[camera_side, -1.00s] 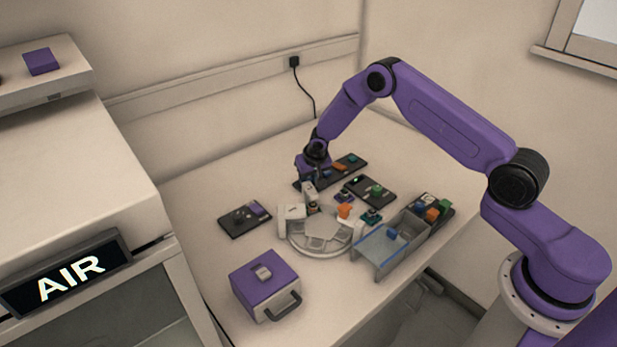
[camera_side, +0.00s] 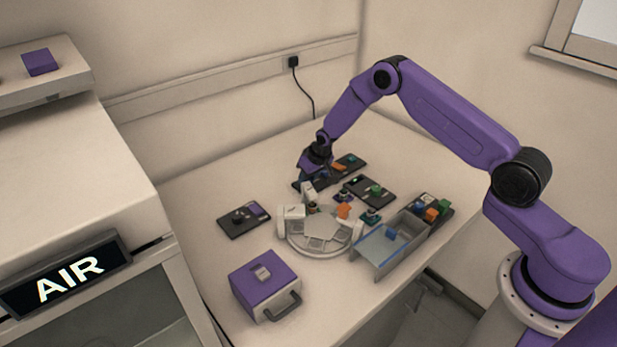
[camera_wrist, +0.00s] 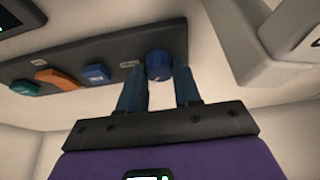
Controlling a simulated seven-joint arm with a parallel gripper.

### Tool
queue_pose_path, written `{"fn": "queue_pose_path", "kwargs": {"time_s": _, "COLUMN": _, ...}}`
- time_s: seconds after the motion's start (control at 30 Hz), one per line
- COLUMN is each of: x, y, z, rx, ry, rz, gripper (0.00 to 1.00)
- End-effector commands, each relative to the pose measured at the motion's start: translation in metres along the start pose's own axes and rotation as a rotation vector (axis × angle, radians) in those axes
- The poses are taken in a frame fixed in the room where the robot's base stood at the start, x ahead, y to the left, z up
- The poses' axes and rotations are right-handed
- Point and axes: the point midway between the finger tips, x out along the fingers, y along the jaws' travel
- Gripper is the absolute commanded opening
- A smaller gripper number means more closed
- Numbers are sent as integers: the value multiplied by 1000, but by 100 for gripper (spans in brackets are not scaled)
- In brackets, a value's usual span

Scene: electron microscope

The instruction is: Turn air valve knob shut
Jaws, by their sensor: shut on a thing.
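A dark control panel (camera_wrist: 95,62) spans the upper part of the wrist view. A round blue knob (camera_wrist: 158,65) sits at its right end beside a small label I cannot read. My gripper (camera_wrist: 158,80) has one blue finger on each side of this knob and is shut on it. In the side view my gripper (camera_side: 306,180) is at the left end of the long dark panel (camera_side: 330,175) near the back of the table. The knob is hidden there by my gripper.
The wrist view panel also carries a blue square button (camera_wrist: 96,73), an orange lever (camera_wrist: 57,79) and a teal piece (camera_wrist: 25,88). A round grey stage (camera_side: 320,250) with white blocks stands just in front. A purple box (camera_side: 265,285) and grey tray (camera_side: 392,248) are nearer.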

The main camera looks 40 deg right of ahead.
Motion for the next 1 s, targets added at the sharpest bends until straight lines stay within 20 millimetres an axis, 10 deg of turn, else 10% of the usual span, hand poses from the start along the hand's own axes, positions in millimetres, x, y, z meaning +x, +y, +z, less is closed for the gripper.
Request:
{"fn": "queue_pose_path", "kwargs": {"time_s": 0.37, "x": 0, "y": 0, "z": 1, "rx": -3, "ry": -3, "rz": -1, "gripper": 2}}
{"fn": "queue_pose_path", "kwargs": {"time_s": 0.4, "x": 0, "y": 0, "z": 0, "rx": -3, "ry": -3, "rz": -1, "gripper": 43}}
{"fn": "queue_pose_path", "kwargs": {"time_s": 0.47, "x": 0, "y": 0, "z": 0, "rx": -3, "ry": -3, "rz": -1, "gripper": 58}}
{"fn": "queue_pose_path", "kwargs": {"time_s": 1.0, "x": -20, "y": 0, "z": -1, "rx": -2, "ry": 1, "rz": -1, "gripper": 58}}
